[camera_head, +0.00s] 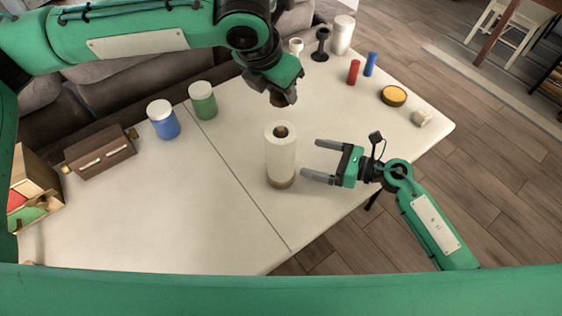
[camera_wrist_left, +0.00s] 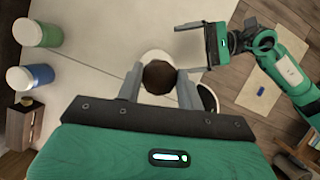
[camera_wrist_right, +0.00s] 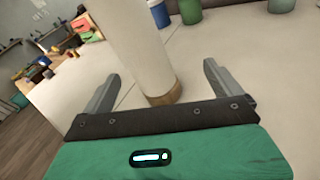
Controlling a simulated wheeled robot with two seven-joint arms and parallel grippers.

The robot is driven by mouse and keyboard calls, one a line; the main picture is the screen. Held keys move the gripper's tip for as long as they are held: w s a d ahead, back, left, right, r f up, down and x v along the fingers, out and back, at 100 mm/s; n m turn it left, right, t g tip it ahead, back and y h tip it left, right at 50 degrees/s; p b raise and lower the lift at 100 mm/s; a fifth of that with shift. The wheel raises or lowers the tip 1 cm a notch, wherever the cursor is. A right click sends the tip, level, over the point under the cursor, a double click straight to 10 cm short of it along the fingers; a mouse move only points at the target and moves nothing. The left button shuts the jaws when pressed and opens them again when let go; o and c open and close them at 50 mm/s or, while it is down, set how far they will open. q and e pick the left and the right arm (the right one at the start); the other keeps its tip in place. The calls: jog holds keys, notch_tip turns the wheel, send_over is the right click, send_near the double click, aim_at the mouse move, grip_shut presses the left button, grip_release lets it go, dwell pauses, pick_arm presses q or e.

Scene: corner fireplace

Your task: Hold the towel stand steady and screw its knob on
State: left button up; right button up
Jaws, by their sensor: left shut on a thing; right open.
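The towel stand stands upright on the white table, with a white paper roll (camera_head: 281,160) around it and a wooden base (camera_head: 281,184) below. A dark round spot shows at its top. My left gripper (camera_head: 285,98) is above the stand, pointing down, shut on the dark brown knob (camera_wrist_left: 159,77). The knob is apart from the stand in the head view; in the left wrist view it hides the roll's middle. My right gripper (camera_head: 311,158) is open just right of the roll, fingers pointing at it. In the right wrist view the roll (camera_wrist_right: 138,40) stands between the finger directions.
On the table (camera_head: 200,220) are a blue jar (camera_head: 163,121), a green jar (camera_head: 203,102), a brown box (camera_head: 100,155), red (camera_head: 353,72) and blue (camera_head: 371,64) cylinders, and a round yellow-topped tin (camera_head: 393,96). The table's front left is clear.

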jog(key=f+n+g, duration=0.1)
jog(key=d+f+n+g+h, duration=0.1)
jog(key=f, duration=0.1)
jog(key=s+f+n+g+h, duration=0.1)
jog(key=n, duration=0.1)
jog(key=shift+s+d+f+g, duration=0.1)
jog(key=shift+d+f+g, duration=0.15)
jog(key=shift+d+g, duration=0.1)
jog(key=x, duration=1.2)
jog(key=c, duration=1.5)
pick_arm(q)
send_over(280, 129)
jog(key=shift+f, duration=2.5)
